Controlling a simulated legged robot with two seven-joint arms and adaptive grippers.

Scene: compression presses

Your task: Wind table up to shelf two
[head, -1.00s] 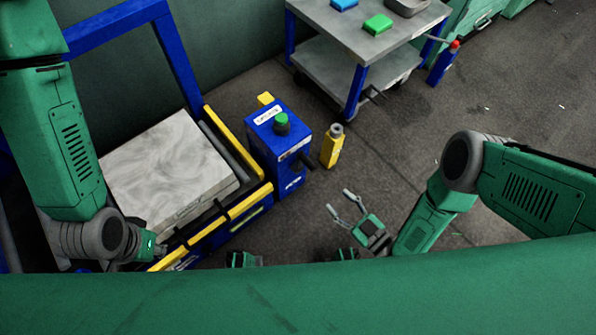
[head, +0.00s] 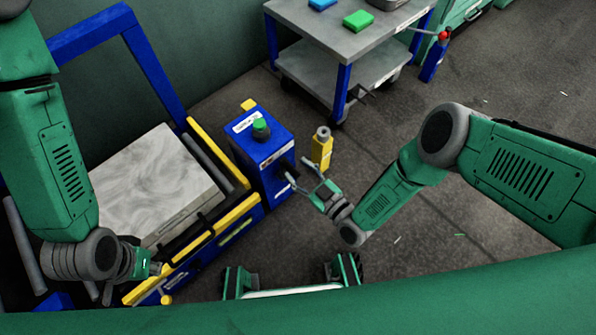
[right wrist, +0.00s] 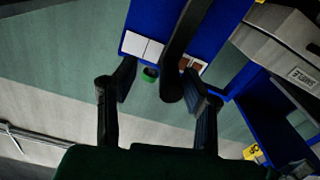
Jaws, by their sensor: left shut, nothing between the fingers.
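The table, a grey slab (head: 155,190), sits low in the blue and yellow press frame at the left of the head view. A blue box (head: 262,150) with a green knob stands at its right side. A black crank handle sticks out toward my right gripper (head: 298,170), which is beside the box, jaws open. In the right wrist view the dark handle (right wrist: 182,55) shows between the open fingers (right wrist: 158,95), which look apart from it. My left gripper (head: 158,270) is shut and empty at the press's front yellow edge.
A grey two-level cart (head: 345,35) stands at the back, with a blue block (head: 322,4) and a green block (head: 358,20) on top. A yellow bottle (head: 321,148) stands close behind my right gripper.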

